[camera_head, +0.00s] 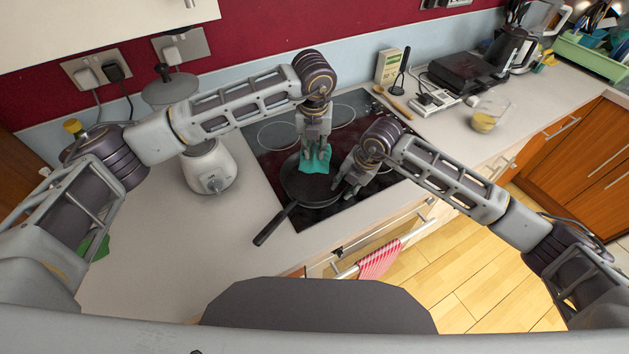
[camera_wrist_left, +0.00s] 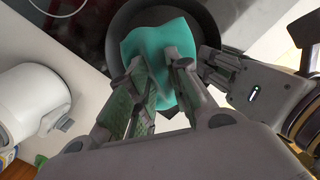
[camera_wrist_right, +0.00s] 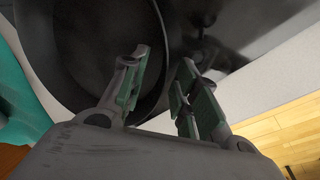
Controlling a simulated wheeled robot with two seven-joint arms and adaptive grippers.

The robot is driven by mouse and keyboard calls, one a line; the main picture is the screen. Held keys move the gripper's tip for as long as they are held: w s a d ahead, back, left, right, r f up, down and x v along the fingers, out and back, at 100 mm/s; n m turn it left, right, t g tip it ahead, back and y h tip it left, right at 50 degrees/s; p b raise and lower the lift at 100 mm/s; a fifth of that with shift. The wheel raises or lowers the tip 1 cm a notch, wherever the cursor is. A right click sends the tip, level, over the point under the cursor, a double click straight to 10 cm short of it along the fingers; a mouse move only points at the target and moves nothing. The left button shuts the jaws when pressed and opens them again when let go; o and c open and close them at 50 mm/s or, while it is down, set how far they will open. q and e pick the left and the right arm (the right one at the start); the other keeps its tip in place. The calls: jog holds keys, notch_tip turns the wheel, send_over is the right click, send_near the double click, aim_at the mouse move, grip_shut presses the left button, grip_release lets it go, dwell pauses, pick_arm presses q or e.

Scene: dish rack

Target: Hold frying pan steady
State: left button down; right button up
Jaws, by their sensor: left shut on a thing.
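A black frying pan (camera_head: 308,191) sits on the dark glass hob (camera_head: 262,152), its handle (camera_head: 273,226) pointing to the front left. My left gripper (camera_head: 317,154) is shut on a teal cloth (camera_head: 313,164) and holds it in the pan; whether the cloth touches the pan's bottom is hard to tell. The cloth also shows between the fingers in the left wrist view (camera_wrist_left: 150,50). My right gripper (camera_head: 347,188) is at the pan's right rim. In the right wrist view its fingers (camera_wrist_right: 162,80) are apart, with the pan's rim running between them.
A white appliance (camera_head: 208,168) stands left of the hob. A red-striped towel (camera_head: 379,259) hangs on the rail at the counter's front. A wooden spoon (camera_head: 393,101) and a glass container (camera_head: 488,115) are on the counter to the right.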

jog(key=v, duration=1.1)
jog(key=shift+s+f, duration=0.1)
jog(key=shift+s, duration=0.05)
dwell(0.5)
